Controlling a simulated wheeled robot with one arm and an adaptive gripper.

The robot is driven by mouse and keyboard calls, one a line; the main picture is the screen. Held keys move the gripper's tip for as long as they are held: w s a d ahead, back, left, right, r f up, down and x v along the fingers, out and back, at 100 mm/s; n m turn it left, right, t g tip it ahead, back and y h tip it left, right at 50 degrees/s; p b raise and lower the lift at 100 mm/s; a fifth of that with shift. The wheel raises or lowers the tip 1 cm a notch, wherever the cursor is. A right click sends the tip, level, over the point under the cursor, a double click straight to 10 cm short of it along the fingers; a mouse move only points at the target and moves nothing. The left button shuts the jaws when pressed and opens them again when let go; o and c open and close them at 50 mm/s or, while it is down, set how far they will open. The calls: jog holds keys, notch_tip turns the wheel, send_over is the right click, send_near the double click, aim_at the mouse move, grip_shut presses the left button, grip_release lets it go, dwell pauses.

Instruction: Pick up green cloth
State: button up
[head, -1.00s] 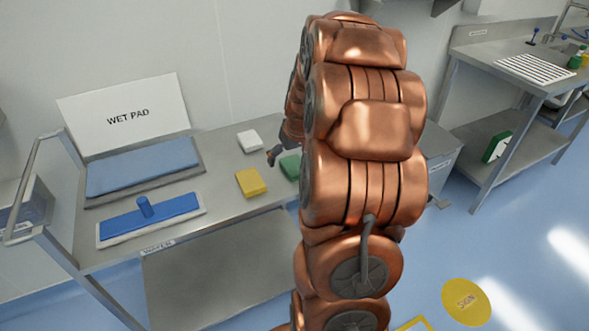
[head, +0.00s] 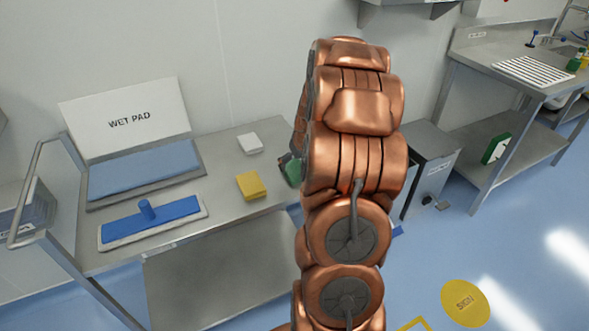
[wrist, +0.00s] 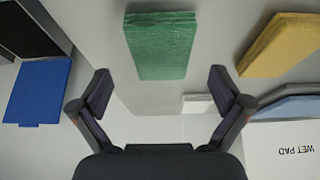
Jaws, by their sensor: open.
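The green cloth (wrist: 160,45) is a folded rectangular pad lying on the metal table. In the wrist view it sits ahead of my gripper (wrist: 160,90), centred between the two spread fingers and just beyond their tips. My gripper is open and nothing is between its fingers. In the head view only part of the green cloth (head: 292,172) shows at the left edge of my arm. A dark fingertip is beside it, and my arm hides the rest of the gripper.
A yellow cloth (head: 251,185) and a white cloth (head: 250,143) lie left of the green one. A blue mop pad (head: 152,219), a tray (head: 145,172) and a WET PAD sign (head: 127,117) are further left. A metal bin (head: 432,160) stands right of the table.

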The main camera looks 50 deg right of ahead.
aim_at(295, 168)
jog(key=shift+p+x, duration=0.4)
jog(key=shift+x, duration=1.2)
jog(key=shift+w, duration=0.15)
jog(key=shift+f+b, duration=0.2)
jog(key=shift+b, duration=0.2)
jog(key=shift+c, duration=0.4)
jog(key=c, duration=1)
jog(key=shift+r, duration=0.15)
